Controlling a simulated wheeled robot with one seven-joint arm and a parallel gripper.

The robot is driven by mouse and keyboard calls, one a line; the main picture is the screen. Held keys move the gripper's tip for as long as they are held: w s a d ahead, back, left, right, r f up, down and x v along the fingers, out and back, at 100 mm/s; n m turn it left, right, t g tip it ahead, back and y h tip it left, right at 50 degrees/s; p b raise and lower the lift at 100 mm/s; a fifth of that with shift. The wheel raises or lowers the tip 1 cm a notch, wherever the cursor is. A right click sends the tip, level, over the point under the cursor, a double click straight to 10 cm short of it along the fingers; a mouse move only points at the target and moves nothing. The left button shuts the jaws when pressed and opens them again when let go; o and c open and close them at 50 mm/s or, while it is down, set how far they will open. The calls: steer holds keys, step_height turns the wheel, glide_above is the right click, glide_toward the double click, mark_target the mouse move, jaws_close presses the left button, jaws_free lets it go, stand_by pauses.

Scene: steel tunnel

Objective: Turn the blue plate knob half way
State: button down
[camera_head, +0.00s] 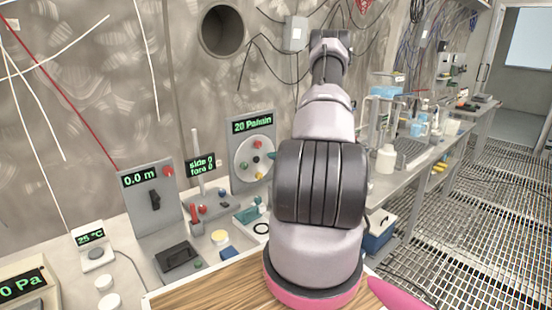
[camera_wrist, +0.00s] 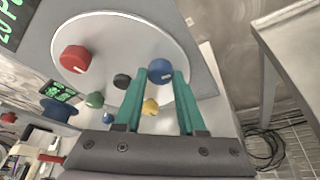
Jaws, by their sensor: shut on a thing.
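The blue plate knob (camera_wrist: 161,69) sits near the edge of a round pale plate (camera_wrist: 92,38). In the wrist view the two green fingers of my gripper (camera_wrist: 160,76) reach up to it, one on each side, and are shut on it. The same plate (camera_head: 243,172) shows in the head view on an upright grey panel (camera_head: 240,129) reading "20 Pa/min". There my arm covers the right side, so the blue knob and my fingers cannot be made out clearly. How far the knob is turned cannot be told.
A "0.0 m" panel (camera_head: 141,205) stands left in the head view. A bench edge (camera_wrist: 268,60) is right in the wrist view.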

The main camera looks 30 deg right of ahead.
steer(key=c, duration=0.5)
jaws_free()
steer(key=v, duration=1.1)
steer(key=shift+w+a, duration=0.1)
steer(key=s+a+r+n+g+y, duration=0.25)
steer(key=a+r+n+g, duration=0.45)
steer(key=a+r+n, duration=1.35)
steer(key=s+a+r+n+h, duration=0.3)
steer(key=s+a+r+n, duration=0.4)
steer(key=s, duration=0.3)
steer(key=s+a+r+n+h, duration=0.3)
steer(key=s+a+r+n, duration=0.5)
steer(key=s+a, duration=0.1)
steer(key=shift+s+a+t, duration=0.35)
steer(key=shift+s+t, duration=0.05)
steer(key=shift+s, duration=0.4)
